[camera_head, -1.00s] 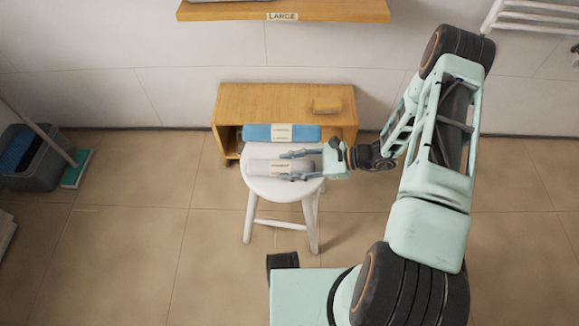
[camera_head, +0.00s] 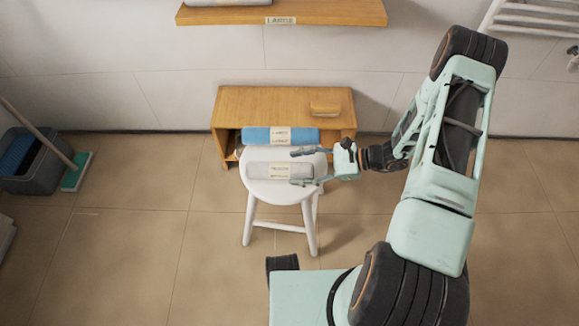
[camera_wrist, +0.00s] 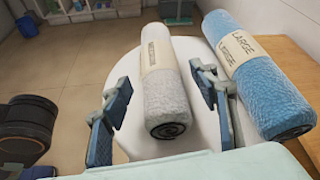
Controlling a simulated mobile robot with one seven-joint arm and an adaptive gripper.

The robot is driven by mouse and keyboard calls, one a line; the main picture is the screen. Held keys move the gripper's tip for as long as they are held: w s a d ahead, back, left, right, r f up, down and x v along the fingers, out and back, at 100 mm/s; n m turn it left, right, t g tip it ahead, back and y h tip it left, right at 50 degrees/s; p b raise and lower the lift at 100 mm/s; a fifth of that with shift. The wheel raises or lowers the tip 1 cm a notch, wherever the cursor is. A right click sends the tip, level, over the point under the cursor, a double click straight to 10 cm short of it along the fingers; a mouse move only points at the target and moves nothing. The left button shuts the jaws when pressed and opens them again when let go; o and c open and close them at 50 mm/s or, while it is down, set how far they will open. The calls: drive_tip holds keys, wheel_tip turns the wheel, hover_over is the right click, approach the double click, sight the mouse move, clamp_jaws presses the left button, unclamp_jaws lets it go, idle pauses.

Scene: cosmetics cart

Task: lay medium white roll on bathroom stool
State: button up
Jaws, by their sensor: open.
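The white roll (camera_head: 278,171) with a paper band lies on its side on the white bathroom stool (camera_head: 262,192). In the wrist view the white roll (camera_wrist: 167,90) lies lengthwise on the round stool top (camera_wrist: 128,65), its near end facing me. My gripper (camera_head: 306,167) is open at the roll's right end. In the wrist view its two fingers (camera_wrist: 160,118) stand on either side of the roll, with a visible gap on each side. The label's words are too small to read surely.
A blue roll (camera_head: 282,135) labelled LARGE lies just behind the white roll; it shows close to my right finger in the wrist view (camera_wrist: 258,82). A wooden cabinet (camera_head: 235,101) stands behind the stool. A grey bucket (camera_head: 42,168) and a mop are at the left. Floor in front is clear.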

drive_tip(key=p+v, duration=0.1)
drive_tip(key=v, duration=0.7)
drive_tip(key=shift+d, duration=0.3)
